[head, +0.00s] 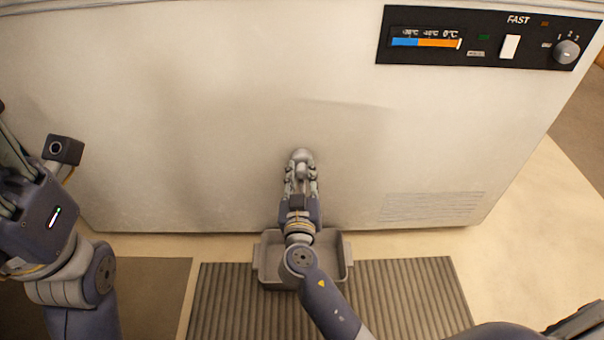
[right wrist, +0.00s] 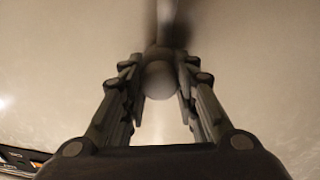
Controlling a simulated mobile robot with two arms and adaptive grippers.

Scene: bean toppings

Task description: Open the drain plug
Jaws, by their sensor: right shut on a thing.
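The drain plug (right wrist: 160,80) is a round grey knob on the freezer's front. In the right wrist view it sits between my right gripper's fingertips (right wrist: 158,72). In the head view my right gripper (head: 301,172) reaches up to the low middle of the freezer front and is shut on the plug. The top of the plug (head: 302,154) shows just past the fingertips, and the rest is hidden behind the gripper. My left gripper is at the left edge of the head view, its fingers mostly cut off, so its opening cannot be told.
The white chest freezer (head: 230,100) fills the back, with a control panel (head: 490,38) at upper right and a vent at lower right. A grey tray (head: 345,262) stands on the floor below the plug, partly under my right arm, on a ribbed mat (head: 420,295).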

